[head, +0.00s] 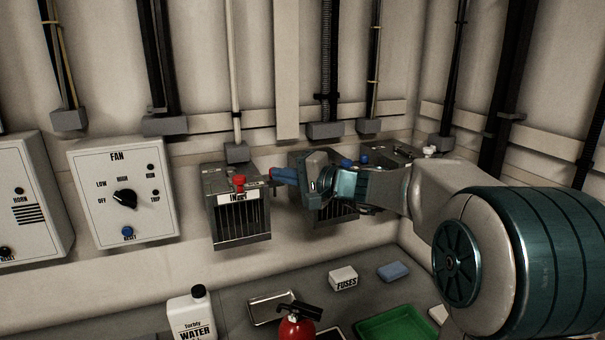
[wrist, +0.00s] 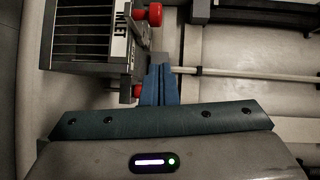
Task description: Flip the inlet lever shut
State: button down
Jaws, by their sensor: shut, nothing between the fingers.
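The inlet unit (head: 240,222) is a grey box with a barred front and an INLET label, mounted on the wall. A red knob (head: 239,182) stands at its top front; a red knob also shows in the wrist view (wrist: 151,14). A second, smaller red part (wrist: 137,91) shows beside my fingers in the wrist view; I cannot tell which red part is the lever's handle. My gripper (head: 276,176) is shut and empty, its blue fingers pointing left at the box's upper right side. The fingers show close together in the wrist view (wrist: 160,72). Contact cannot be told.
A similar barred box (head: 337,212) is partly hidden behind my gripper. A FAN panel (head: 122,192) hangs to the left. Below, the bench holds a water bottle (head: 192,315), a red extinguisher (head: 296,326), a fuses box (head: 343,279) and a green tray (head: 397,325).

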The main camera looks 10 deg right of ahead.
jog(key=a, duration=0.5)
jog(key=shift+w+a+f+p, duration=0.15)
jog(key=shift+w+f+p, duration=0.1)
jog(key=shift+f+p, duration=0.15)
jog(key=shift+f+b, duration=0.15)
jog(key=shift+b, duration=0.3)
